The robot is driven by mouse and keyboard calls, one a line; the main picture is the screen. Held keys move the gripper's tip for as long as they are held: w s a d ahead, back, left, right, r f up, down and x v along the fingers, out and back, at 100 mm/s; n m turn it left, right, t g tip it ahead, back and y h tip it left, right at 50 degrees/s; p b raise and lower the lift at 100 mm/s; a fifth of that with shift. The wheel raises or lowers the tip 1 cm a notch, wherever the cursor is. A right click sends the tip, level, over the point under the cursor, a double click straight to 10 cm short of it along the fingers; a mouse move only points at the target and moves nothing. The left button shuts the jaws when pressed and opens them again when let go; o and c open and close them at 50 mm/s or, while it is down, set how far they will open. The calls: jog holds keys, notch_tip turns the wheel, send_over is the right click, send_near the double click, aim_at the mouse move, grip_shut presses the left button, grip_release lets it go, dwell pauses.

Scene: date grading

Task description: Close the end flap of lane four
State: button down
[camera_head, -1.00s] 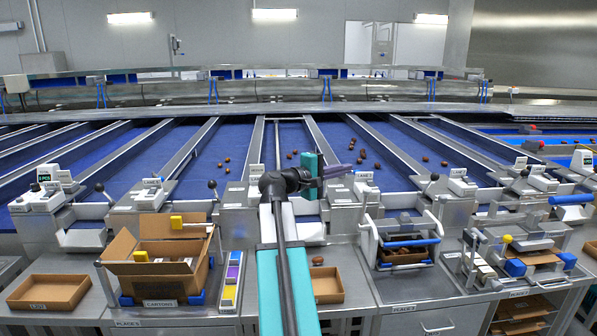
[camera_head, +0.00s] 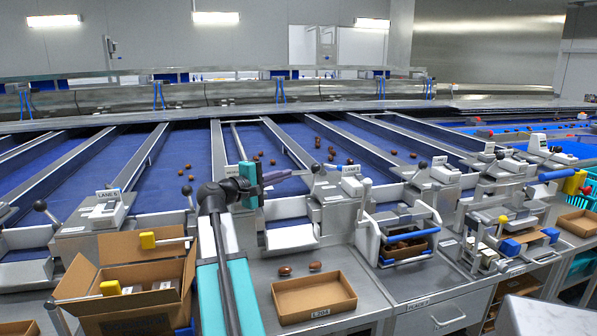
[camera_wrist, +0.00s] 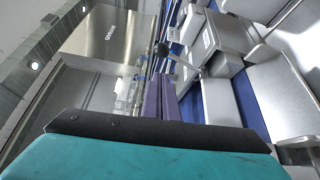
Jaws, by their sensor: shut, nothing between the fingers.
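My gripper (camera_head: 292,174) is shut and empty, its purple fingers pointing right across the lane ends. In the wrist view the shut fingers (camera_wrist: 160,90) point toward a lever with a black knob (camera_wrist: 163,50). In the head view a black-knobbed lever (camera_head: 315,168) stands just right of the fingertips, beside a grey lane-end housing (camera_head: 345,195); I cannot tell whether they touch. A pale sloping plate (camera_head: 290,237) sits at the lane end below the gripper. The lane labels near the gripper are too small to read surely, and the flap's position is unclear.
An open cardboard carton (camera_head: 140,275) stands at the lower left. A metal frame with blue bars (camera_head: 400,235) stands to the right. Dates lie on the blue belts.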

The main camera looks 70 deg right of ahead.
jog(key=shift+d, duration=0.1)
jog(key=p+x, duration=0.1)
jog(key=x, duration=0.8)
jog(key=shift+s+d, duration=0.2)
jog(key=shift+d, duration=0.15)
jog(key=shift+s, duration=0.1)
dwell(0.3)
